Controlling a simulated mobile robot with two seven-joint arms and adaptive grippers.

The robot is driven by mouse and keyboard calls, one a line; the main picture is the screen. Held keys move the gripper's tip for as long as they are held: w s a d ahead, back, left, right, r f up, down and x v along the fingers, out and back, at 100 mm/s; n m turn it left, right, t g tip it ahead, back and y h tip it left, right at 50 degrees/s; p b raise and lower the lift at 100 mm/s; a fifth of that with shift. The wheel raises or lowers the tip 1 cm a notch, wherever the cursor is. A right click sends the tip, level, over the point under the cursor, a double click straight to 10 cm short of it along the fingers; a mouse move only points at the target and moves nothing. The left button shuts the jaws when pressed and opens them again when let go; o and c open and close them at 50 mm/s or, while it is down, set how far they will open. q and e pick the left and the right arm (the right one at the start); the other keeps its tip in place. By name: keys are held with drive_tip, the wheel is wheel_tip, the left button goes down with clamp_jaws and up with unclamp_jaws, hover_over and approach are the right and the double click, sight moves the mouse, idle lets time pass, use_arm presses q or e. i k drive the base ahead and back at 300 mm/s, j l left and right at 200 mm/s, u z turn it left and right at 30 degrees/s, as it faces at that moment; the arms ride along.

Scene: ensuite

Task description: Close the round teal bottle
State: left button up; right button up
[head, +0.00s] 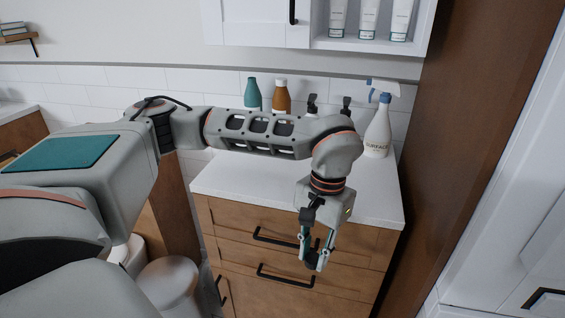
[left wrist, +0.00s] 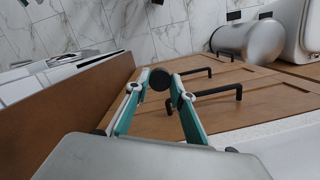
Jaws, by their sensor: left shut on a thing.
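The round teal bottle (head: 253,95) stands upright at the back left of the white counter, partly hidden behind my left arm. No separate cap of another colour shows on its top. My left gripper (head: 313,260) points down in front of the drawers, below the counter's front edge and well away from the bottle. In the left wrist view my left gripper (left wrist: 160,88) is shut on a small dark round thing (left wrist: 160,79), which looks like a cap. My right gripper is not in view.
Beside the teal bottle stand an amber bottle (head: 281,96) with a white top, two dark pump tops and a white spray bottle (head: 378,130). The counter (head: 375,198) is clear at the front. A wall cabinet (head: 255,25) hangs above; a tall brown panel (head: 465,130) stands right.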

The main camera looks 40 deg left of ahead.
sight(252, 97)
drive_tip(key=j+u, duration=0.15)
drive_tip(key=u, duration=0.25)
drive_tip(key=k+j+u, duration=0.1)
drive_tip(key=j+u, duration=0.15)
drive_tip(key=u, duration=0.2)
drive_tip(key=j+u, duration=0.35)
drive_tip(key=j, duration=0.45)
drive_tip(key=j+u, duration=0.1)
drive_tip(key=j, duration=1.25)
drive_tip(key=i, duration=0.05)
